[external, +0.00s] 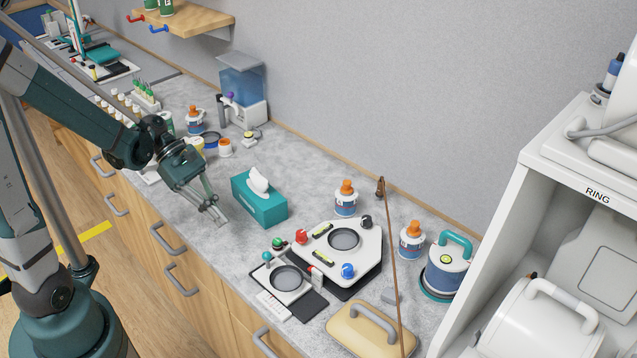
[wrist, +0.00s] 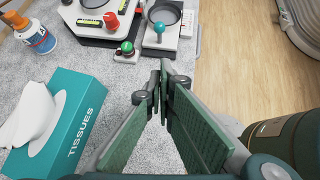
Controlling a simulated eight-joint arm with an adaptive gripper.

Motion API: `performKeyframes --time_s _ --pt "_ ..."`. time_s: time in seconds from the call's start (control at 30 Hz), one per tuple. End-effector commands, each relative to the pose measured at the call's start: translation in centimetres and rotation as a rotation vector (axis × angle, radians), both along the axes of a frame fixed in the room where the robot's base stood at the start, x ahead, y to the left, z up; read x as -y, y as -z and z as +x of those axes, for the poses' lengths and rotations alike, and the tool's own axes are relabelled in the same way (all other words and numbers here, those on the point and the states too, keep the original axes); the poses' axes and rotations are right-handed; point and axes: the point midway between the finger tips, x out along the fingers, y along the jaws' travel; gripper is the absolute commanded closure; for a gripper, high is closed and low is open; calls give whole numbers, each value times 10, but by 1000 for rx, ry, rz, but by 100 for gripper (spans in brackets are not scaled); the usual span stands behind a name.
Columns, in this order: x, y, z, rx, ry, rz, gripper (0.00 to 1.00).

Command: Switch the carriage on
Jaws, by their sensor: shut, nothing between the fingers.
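My gripper (external: 217,214) is shut and empty above the grey counter, to the left of the tissue box. In the wrist view its fingertips (wrist: 163,88) meet and point towards the devices. A white three-cornered device (external: 368,262) carries a red knob (external: 301,237), a black knob (external: 366,222), a blue knob (external: 348,270) and a round dark plate. Beside it is a small unit (external: 297,300) with a round plate and a teal ball lever (external: 267,256). A green-topped button (external: 277,243) stands near them; it also shows in the wrist view (wrist: 127,47). I cannot tell which part is the carriage.
The teal tissue box (external: 259,202) stands between my gripper and the back wall. Orange-capped bottles (external: 345,199), a blue canister (external: 447,272) and a tan case (external: 370,331) surround the devices. Counter near the gripper is clear.

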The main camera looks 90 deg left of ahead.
Motion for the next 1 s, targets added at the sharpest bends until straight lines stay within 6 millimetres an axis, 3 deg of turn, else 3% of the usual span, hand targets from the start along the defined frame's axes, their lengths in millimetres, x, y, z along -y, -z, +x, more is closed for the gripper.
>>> performKeyframes --time_s 0.3,1.0 --pt "-10 2 -8 0 -44 -49 100" --pt "-4 11 0 0 -43 -50 100"
